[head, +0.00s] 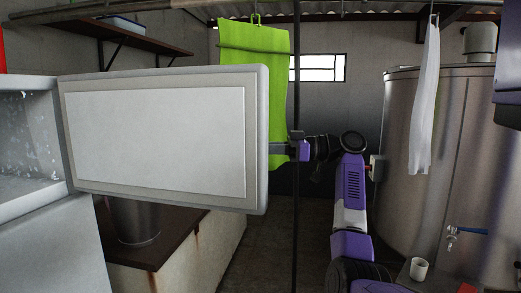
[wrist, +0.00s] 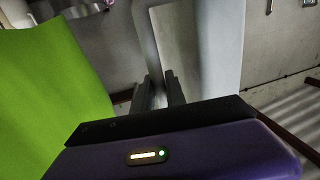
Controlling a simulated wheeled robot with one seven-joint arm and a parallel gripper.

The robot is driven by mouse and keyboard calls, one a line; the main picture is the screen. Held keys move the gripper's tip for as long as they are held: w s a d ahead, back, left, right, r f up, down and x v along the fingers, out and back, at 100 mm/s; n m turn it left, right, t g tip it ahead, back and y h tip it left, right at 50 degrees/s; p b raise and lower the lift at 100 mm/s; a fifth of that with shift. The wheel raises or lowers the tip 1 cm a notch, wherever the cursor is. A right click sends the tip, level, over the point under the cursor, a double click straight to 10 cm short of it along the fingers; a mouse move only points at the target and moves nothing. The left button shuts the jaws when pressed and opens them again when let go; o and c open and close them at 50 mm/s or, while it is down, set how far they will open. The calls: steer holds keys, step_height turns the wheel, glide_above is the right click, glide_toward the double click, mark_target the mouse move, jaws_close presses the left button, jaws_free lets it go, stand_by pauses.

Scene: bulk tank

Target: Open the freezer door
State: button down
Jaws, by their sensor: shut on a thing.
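The freezer door (head: 155,135) is a pale panel with a lighter inner liner. It stands swung wide open, its inner face toward the head view. The frosty freezer interior (head: 35,135) shows at the far left. My gripper (head: 273,150) is shut at the door's free right edge. The part it grips is hidden behind the door in the head view. In the wrist view, the two dark fingers of my gripper (wrist: 158,85) close on the edge of the pale door (wrist: 200,45).
A green cloth (head: 255,65) hangs behind the door. A metal pot (head: 134,220) stands on a brown counter (head: 185,237) below it. A big steel tank (head: 415,120) and a hanging white cloth (head: 426,100) are at the right. Some floor (head: 255,255) is bare in the middle.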

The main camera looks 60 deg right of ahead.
steer(key=shift+w, duration=0.1)
stand_by(0.3)
steer(key=c, duration=1.6)
jaws_free()
steer(key=shift+c, duration=0.2)
steer(key=b+v, duration=0.1)
steer(key=v, duration=0.6)
steer(key=shift+s+d, duration=0.25)
steer(key=shift+s, duration=0.05)
